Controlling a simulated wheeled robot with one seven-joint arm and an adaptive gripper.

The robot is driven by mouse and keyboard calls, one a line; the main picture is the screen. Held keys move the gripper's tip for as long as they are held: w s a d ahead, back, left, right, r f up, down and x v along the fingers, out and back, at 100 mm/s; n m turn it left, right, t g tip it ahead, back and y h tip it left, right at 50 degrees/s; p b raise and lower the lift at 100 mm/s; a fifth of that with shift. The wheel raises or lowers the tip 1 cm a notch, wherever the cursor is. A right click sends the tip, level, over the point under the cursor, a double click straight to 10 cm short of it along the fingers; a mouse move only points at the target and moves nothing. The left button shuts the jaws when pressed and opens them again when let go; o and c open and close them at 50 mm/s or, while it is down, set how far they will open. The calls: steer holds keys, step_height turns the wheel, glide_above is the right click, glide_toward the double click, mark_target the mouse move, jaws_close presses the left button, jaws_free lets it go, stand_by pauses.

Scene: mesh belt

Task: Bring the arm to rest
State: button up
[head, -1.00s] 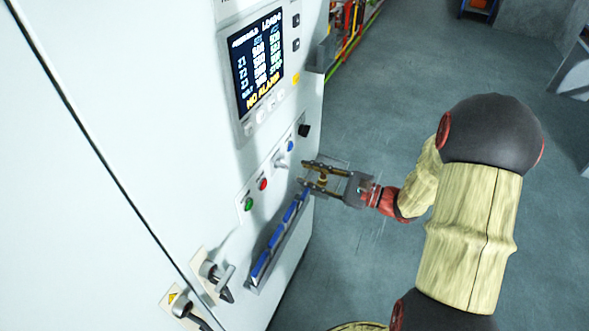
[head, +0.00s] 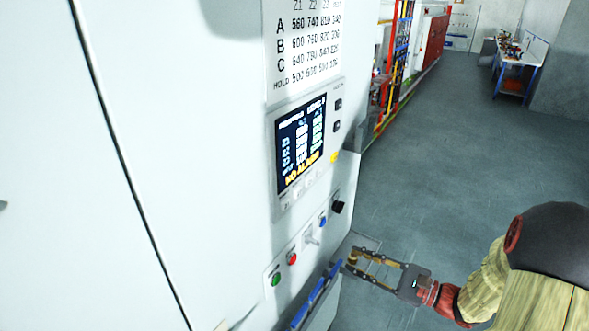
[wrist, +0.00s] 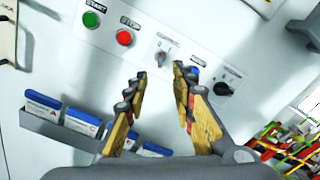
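My gripper (head: 357,265) is in front of the white cabinet's control panel, at the lower right of the head view. In the wrist view my gripper (wrist: 160,75) has its two yellow-brown fingers apart with nothing between them. Beyond the fingertips is a grey selector knob (wrist: 161,58) on the panel; the fingertips look apart from it, though the gap is hard to judge. My arm (head: 540,290) reaches in from the lower right of the head view.
The panel carries a green button (wrist: 91,19), a red button (wrist: 124,37) and a black knob (wrist: 222,88). A grey rack (wrist: 50,128) with blue-topped cards sits just below. Open grey floor (head: 450,170) lies right of the cabinet, with a blue-framed table (head: 517,65) far back.

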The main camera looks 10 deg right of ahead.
steer(key=s+a+f+n+g+h+b, duration=0.25)
steer(key=s+f+n+g+h, duration=0.35)
steer(key=s, duration=0.3)
steer(key=s+a+f+n+g+h+b, duration=0.2)
steer(key=s+f+n+g+h+b, duration=0.15)
steer(key=s+n+g, duration=0.5)
steer(key=s+a+r+n+t+h+b, duration=0.1)
steer(key=a+r+n+t+h+b, duration=0.2)
steer(key=a+r+n+t+b, duration=0.2)
steer(key=shift+s+a+r+n+t+b, duration=0.3)
steer(key=shift+r+n+t+b, duration=0.3)
steer(key=shift+r+t, duration=0.45)
steer(key=shift+f, duration=0.1)
